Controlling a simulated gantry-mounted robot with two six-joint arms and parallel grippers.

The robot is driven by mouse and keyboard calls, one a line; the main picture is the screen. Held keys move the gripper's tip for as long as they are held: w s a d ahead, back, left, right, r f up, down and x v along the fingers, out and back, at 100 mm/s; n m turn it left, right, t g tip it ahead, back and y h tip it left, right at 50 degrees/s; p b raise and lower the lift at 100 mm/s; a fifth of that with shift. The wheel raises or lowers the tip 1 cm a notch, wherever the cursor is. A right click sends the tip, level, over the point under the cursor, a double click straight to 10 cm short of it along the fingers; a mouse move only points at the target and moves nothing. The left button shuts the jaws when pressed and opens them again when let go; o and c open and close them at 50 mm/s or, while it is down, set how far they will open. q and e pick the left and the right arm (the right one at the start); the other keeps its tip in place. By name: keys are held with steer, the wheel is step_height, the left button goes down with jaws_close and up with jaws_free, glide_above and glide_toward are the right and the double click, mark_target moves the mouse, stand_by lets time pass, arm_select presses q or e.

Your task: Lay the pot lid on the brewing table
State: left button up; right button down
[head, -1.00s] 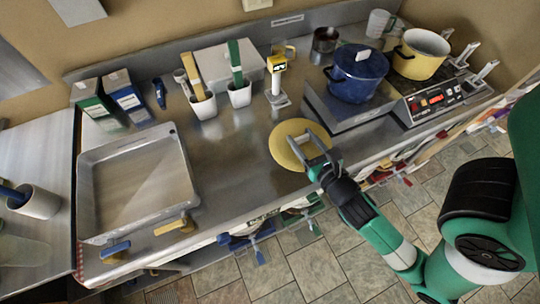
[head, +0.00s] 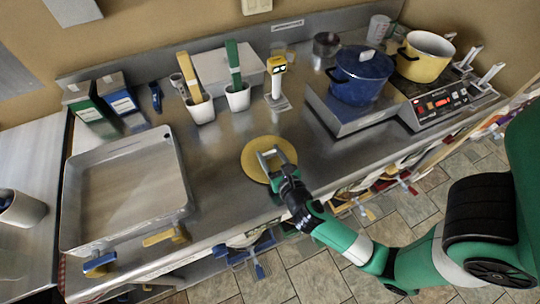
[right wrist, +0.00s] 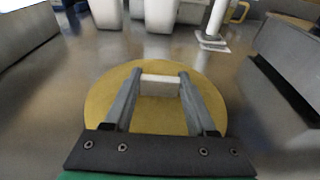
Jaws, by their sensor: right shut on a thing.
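The pot lid is a round yellow disc (head: 253,172) over the middle of the steel brewing table (head: 222,205); I cannot tell whether it touches the surface. My right gripper (head: 271,157) is above the lid, reaching in from the right. In the right wrist view, the fingers (right wrist: 160,82) are shut on the lid's pale block handle (right wrist: 160,86), with the yellow disc (right wrist: 101,98) spread below. The yellow pot (head: 422,62) stands open on the hob at the back right. My left gripper is not in view.
Bare steel surrounds the lid.

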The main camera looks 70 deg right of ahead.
steer(key=shift+c, duration=1)
jaws_free()
steer(key=shift+f, duration=0.1)
steer(key=shift+r, duration=0.2)
steer(key=v, duration=1.1)
steer(key=shift+w+f+b, duration=0.1)
steer(key=shift+b, duration=0.25)
steer(key=shift+s+a, duration=0.35)
steer(key=shift+s, duration=0.1)
